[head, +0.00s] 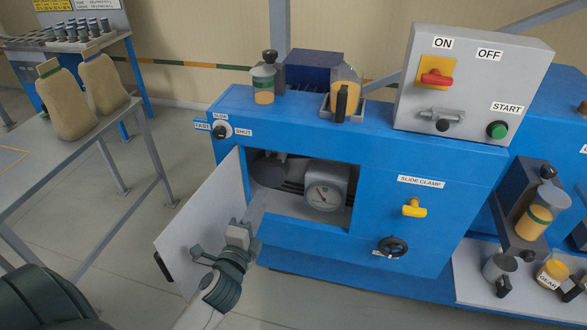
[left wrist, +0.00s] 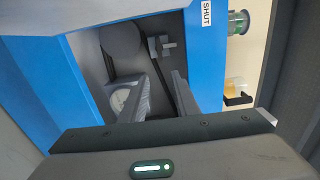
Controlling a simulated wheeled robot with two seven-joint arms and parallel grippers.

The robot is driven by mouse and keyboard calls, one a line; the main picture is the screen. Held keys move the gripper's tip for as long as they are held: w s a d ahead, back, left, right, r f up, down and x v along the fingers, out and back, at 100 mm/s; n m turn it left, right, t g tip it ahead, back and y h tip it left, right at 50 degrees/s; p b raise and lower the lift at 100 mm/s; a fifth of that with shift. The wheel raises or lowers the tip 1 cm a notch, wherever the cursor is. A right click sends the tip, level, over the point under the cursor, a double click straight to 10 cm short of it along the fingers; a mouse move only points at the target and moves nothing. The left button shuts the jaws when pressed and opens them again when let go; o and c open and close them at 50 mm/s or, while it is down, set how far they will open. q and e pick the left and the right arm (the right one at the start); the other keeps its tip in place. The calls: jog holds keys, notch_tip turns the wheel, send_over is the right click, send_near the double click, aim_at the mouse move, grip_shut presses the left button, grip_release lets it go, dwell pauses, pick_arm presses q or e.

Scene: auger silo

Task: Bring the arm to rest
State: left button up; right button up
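My left gripper (head: 254,212) is in front of the open doorway of the blue machine (head: 300,238), beside the inner face of the open grey door (head: 205,222). I see nothing held in it. Its fingers show as grey shapes in the left wrist view (left wrist: 172,92), but their gap is unclear. My right gripper is out of view.
The door swings out to the left with a dark handle (head: 163,267). A grey control box (head: 470,85), yellow slide clamp handle (head: 414,208) and black handwheel (head: 392,247) are to the right. A table with sacks (head: 65,103) stands left. Floor (head: 150,165) between is clear.

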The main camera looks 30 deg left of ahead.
pick_arm(q)
jog(key=s+d+f+n+g+h, duration=0.1)
jog(key=s+d+f+n+g, duration=0.2)
jog(key=f, duration=1.1)
jog(key=s+f+n+g+h, duration=0.15)
jog(key=s+f, duration=0.25)
jog(key=f, duration=0.9)
jog(key=s+d+f+n+g, duration=0.15)
jog(key=s+f+g, duration=0.25)
jog(key=f, duration=1)
jog(key=s+d+f+n+g+h, duration=0.1)
jog(key=s+d+f+n+g, duration=0.25)
jog(key=s+f, duration=1.1)
jog(key=s+d+f+n+g, duration=0.1)
jog(key=s+f, duration=0.3)
jog(key=s, duration=0.6)
jog(key=s+d+f+n+g, duration=0.1)
jog(key=s+f+n+g, duration=0.1)
jog(key=s, duration=0.9)
notch_tip(320, 180, down, 2)
jog(key=shift+d+g, duration=0.2)
jog(key=shift+g, duration=0.6)
jog(key=shift+n+h, duration=0.25)
